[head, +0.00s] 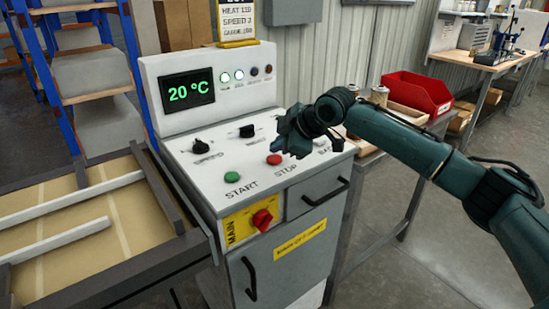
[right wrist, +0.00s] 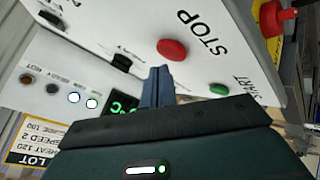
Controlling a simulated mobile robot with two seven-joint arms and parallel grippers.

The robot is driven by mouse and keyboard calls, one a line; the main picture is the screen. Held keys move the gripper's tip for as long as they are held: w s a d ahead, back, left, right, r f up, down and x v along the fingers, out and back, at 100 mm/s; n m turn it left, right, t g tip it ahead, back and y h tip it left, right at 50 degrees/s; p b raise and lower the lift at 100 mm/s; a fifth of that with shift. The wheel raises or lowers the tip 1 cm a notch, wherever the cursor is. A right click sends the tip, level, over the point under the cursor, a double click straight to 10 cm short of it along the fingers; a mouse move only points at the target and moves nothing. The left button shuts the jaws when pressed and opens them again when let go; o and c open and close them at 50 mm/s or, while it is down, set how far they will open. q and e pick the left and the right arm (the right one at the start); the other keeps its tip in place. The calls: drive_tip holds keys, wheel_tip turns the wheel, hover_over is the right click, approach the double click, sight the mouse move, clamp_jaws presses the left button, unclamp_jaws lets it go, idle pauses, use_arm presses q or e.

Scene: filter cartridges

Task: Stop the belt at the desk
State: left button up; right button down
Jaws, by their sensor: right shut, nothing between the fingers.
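The control desk (head: 190,150) stands in the middle of the head view. Its red STOP button (head: 274,159) lies on the sloped top, right of the green START button (head: 232,177). My right gripper (head: 277,147) is shut and empty, pointing down just above and behind the STOP button. In the right wrist view the closed fingers (right wrist: 158,72) end near the STOP button (right wrist: 172,49), apart from it in the picture; contact is not evident. The START button (right wrist: 219,89) is farther off. The tan belt (head: 75,245) is at the left. My left gripper is not in view.
A red MAIN switch (head: 262,219) sits on the desk front. Black knobs (head: 247,131) lie behind the buttons. The display (head: 187,91) reads 20 °C, with two bright lamps beside it. A red bin (head: 415,93) stands on the table at right.

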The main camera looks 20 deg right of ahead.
idle(0.4)
drive_tip(key=shift+f+p, duration=0.35)
drive_tip(key=shift+p, duration=0.1)
drive_tip(key=shift+f, duration=0.55)
idle(0.7)
drive_tip(key=shift+r+p, duration=0.85)
drive_tip(key=shift+p, duration=0.45)
